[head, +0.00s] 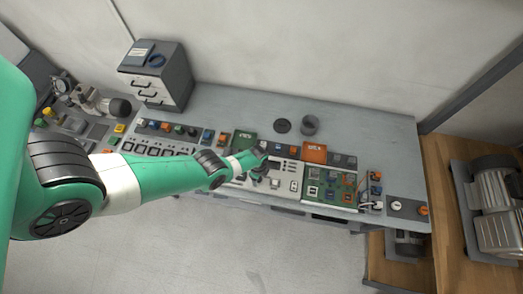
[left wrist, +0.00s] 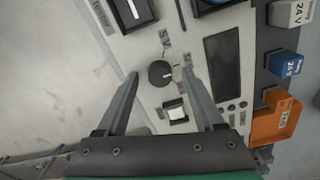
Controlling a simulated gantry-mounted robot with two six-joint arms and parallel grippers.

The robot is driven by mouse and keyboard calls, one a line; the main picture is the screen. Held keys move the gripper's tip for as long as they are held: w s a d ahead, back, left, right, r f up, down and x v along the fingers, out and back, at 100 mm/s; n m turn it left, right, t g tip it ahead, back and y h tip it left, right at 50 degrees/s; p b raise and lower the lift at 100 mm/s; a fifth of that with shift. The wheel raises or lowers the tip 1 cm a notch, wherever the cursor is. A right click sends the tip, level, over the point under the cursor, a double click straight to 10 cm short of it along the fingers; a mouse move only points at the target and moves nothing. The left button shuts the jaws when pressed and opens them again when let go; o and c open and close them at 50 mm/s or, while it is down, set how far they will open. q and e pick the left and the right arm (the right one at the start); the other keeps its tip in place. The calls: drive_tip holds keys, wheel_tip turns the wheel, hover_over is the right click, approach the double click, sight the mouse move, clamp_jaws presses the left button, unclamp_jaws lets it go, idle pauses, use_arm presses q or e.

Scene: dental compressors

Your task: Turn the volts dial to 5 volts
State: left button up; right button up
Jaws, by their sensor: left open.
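A round black dial (left wrist: 160,74) with a light pointer mark sits on the white control panel (left wrist: 150,45) in the left wrist view. Its printed labels are too small to read. My left gripper (left wrist: 161,82) is open, with one finger to each side of the dial; I cannot tell whether either finger touches it. In the head view my left gripper (head: 262,168) is over the middle of the bench's front panels, and the dial is too small or hidden to make out there. My right gripper is not in view.
A pale switch (left wrist: 176,112) lies just below the dial, and a dark display (left wrist: 223,66) is to the right. The grey bench top (head: 370,135) behind the panels is mostly clear.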

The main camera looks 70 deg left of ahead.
use_arm(q)
drive_tip(key=shift+f, duration=0.2)
clamp_jaws()
idle(0.3)
drive_tip(key=shift+n, duration=0.3)
drive_tip(key=n, duration=1.1)
drive_tip(key=shift+n, duration=0.3)
idle(0.3)
unclamp_jaws()
